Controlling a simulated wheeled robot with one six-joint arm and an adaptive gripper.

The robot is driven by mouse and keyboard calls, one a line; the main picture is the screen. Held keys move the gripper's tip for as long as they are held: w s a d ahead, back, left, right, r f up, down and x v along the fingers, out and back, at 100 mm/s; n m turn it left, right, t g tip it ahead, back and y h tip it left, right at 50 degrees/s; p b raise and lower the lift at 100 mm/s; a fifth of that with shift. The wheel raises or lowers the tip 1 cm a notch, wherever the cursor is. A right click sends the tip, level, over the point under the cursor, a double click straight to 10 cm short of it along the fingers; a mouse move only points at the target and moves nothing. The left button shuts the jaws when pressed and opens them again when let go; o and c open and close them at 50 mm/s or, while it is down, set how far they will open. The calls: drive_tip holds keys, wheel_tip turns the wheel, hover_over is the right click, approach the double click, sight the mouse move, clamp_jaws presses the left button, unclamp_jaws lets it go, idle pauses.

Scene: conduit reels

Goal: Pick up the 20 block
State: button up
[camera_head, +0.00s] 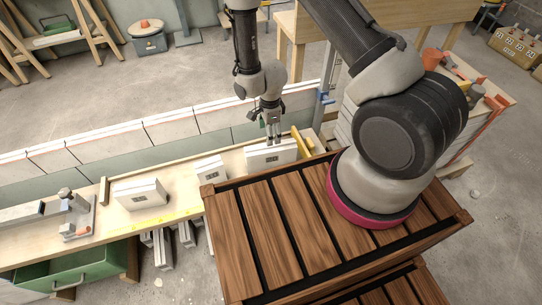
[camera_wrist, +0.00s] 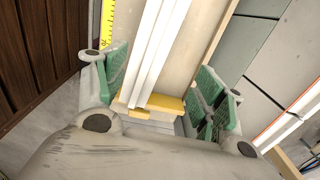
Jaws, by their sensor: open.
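Three pale blocks with small dark labels stand on the workbench (camera_head: 108,222): a left block (camera_head: 140,194), a middle block (camera_head: 210,170) and a right block (camera_head: 268,158). The labels are too small to read surely, so I cannot tell which is the 20 block. My gripper (camera_head: 272,138) points down at the right block, close over its top. In the wrist view, the open green-padded fingers of my gripper (camera_wrist: 165,88) stand either side of a long white block (camera_wrist: 160,45), with gaps between. Whether anything touches it is unclear.
A yellow piece (camera_head: 303,140) stands right of the right block. A low panelled wall (camera_head: 170,133) runs behind the bench. A slatted wooden platform (camera_head: 265,225) is in front. A metal clamp-like tool (camera_head: 75,212) sits at the bench's left.

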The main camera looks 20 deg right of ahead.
sight(271, 153)
drive_tip(key=shift+m, duration=0.5)
drive_tip(key=f, duration=0.4)
drive_tip(key=s+f, duration=0.1)
drive_tip(key=f, duration=0.6)
drive_tip(key=shift+s+f, duration=0.25)
drive_tip(key=shift+f, duration=0.05)
clamp_jaws()
